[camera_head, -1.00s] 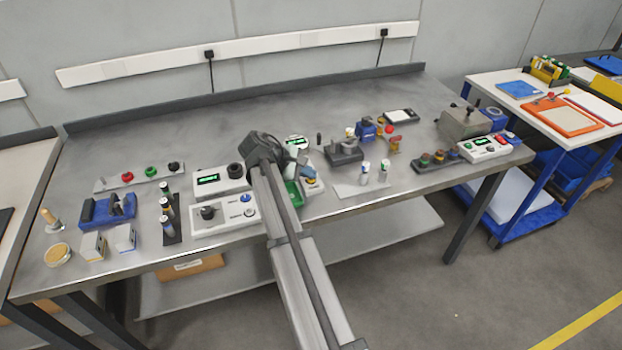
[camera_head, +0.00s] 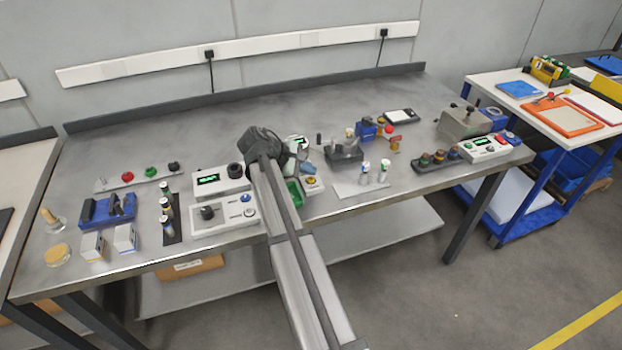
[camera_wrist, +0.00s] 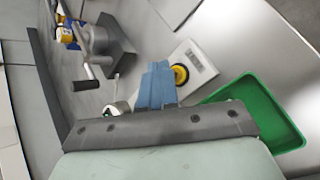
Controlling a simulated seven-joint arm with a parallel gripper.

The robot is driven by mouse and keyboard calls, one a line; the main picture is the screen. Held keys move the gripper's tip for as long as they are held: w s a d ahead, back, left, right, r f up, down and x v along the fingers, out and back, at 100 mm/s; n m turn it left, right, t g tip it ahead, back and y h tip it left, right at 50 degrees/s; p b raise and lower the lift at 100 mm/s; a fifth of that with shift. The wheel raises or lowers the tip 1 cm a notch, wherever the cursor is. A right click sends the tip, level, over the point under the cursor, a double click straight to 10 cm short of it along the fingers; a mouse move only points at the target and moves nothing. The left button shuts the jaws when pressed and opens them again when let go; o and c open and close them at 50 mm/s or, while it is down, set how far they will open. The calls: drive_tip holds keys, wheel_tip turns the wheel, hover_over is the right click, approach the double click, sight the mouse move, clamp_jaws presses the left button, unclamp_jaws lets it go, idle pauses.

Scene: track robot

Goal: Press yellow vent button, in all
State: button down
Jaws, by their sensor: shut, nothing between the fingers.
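The yellow button (camera_wrist: 181,75), a yellow ring with a dark centre, sits on a pale grey box (camera_wrist: 195,62) in the wrist view. In the head view, the yellow button (camera_head: 311,181) shows just right of my arm's end. My gripper (camera_wrist: 158,68) has its blue fingers shut and empty. In the wrist view the fingertips are just left of the button and overlap the box's edge; I cannot tell whether they touch it. In the head view, my gripper (camera_head: 304,165) is partly hidden by my wrist.
A green tray (camera_wrist: 262,105) lies beside the button box. A grey fixture with a metal handle (camera_wrist: 100,60) stands on the other side. Left of my arm are white control boxes (camera_head: 222,212); a pale plate with small cylinders (camera_head: 360,190) lies to the right.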

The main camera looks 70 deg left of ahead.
sight(308, 180)
drive_tip(key=shift+r, duration=0.1)
drive_tip(key=shift+r, duration=2.4)
